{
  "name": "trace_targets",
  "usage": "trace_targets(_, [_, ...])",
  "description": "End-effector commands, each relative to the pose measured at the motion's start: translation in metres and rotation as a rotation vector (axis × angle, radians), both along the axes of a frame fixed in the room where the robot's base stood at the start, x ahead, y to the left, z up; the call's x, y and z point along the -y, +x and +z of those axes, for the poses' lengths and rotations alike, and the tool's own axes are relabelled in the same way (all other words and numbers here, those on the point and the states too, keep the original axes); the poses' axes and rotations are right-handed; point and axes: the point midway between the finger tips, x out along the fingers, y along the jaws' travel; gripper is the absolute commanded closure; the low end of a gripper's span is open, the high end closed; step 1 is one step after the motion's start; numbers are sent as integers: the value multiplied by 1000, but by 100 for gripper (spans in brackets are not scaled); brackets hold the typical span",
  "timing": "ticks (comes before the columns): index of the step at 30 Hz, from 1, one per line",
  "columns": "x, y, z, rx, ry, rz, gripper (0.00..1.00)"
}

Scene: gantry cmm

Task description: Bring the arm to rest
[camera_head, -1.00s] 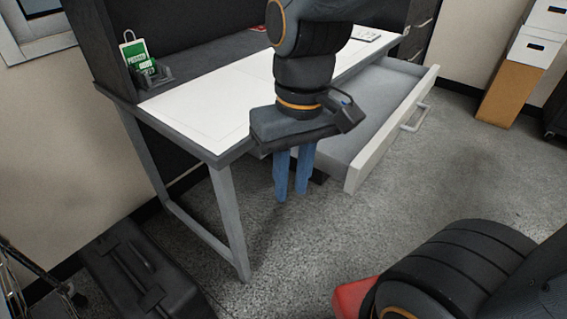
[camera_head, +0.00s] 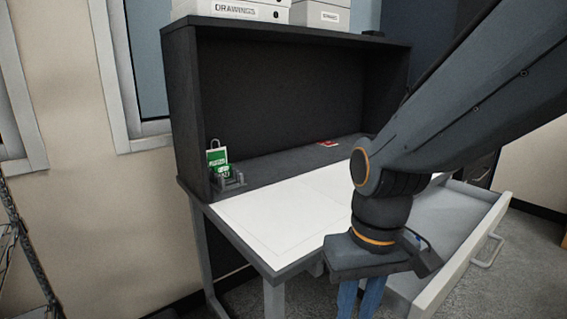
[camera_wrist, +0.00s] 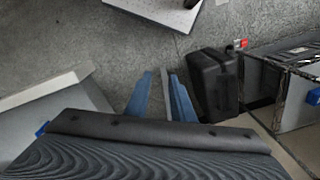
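My gripper (camera_head: 359,299) points down in front of the white-topped desk (camera_head: 285,215), beside the pulled-out drawer (camera_head: 452,262). Its blue fingers run off the bottom edge of the head view. The arm reaches in from the upper right and hides part of the desk top and drawer.
A green tag (camera_head: 217,160) stands in a small holder at the back left of the desk. Boxes (camera_head: 237,10) sit on the dark hutch (camera_head: 270,100). In the wrist view, a black case (camera_wrist: 213,82) lies on the floor near a wire rack (camera_wrist: 285,75).

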Motion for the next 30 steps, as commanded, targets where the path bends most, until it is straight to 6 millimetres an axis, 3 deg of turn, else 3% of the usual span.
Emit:
trace_targets(10, [24,1,30,-4,-15,-69,78])
trace_targets(18, [56,-2,62,-8,-34,-154,78])
trace_targets(24, [73,-3,74,-8,-42,-195,78])
trace_targets(30, [77,-3,75,-8,-44,-206,78])
